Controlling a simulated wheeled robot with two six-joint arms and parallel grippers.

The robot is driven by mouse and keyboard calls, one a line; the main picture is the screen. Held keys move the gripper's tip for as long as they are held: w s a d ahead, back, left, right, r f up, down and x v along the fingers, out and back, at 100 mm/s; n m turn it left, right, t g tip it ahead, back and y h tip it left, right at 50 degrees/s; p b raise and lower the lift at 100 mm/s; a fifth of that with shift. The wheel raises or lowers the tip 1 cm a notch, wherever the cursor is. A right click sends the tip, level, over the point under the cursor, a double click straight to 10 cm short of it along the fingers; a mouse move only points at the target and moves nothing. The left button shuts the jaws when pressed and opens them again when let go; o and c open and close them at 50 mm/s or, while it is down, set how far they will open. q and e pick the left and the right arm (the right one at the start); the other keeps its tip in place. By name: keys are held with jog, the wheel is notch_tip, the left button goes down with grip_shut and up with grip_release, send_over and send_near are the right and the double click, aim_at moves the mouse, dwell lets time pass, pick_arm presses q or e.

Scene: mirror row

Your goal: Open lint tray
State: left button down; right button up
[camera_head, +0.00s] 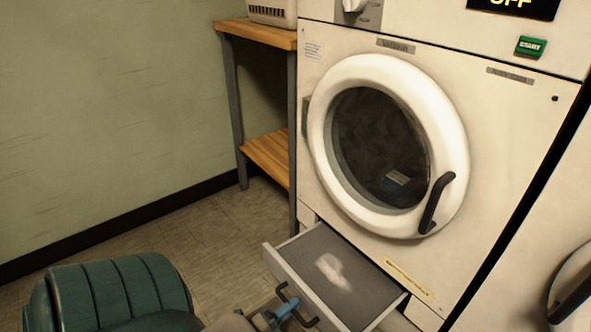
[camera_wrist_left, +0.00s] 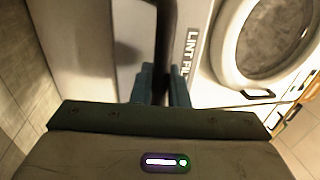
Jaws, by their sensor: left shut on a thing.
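The lint tray (camera_head: 310,248) is a shallow grey drawer below the dryer door. It stands pulled out from the dryer, with a pale patch of lint (camera_head: 333,272) lying on its grey bottom. A dark bar handle (camera_head: 307,322) is on its front face. My left gripper (camera_head: 283,310) is at the tray's front and shut on this handle. In the left wrist view the blue-grey fingers (camera_wrist_left: 160,84) close around the dark handle bar (camera_wrist_left: 165,40), in front of the light front panel and a label reading "LINT FIL" (camera_wrist_left: 190,52). My right gripper is not in view.
The white dryer (camera_head: 480,230) has a closed round door (camera_head: 332,190) with a black handle (camera_head: 436,203) above the tray. A wooden-topped shelf stand (camera_head: 268,158) is to its left. Another machine with a round door (camera_head: 572,290) stands at right. Bare floor (camera_head: 225,225) lies left of the tray.

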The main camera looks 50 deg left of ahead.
pick_arm(q)
jog(key=shift+s, duration=0.25)
jog(key=c, duration=1.5)
grip_release()
jog(key=d+p+v, duration=0.1)
jog(key=p+v, duration=0.1)
jog(key=v, duration=0.8)
jog(key=shift+s+a, duration=0.4)
jog(key=shift+a, duration=0.05)
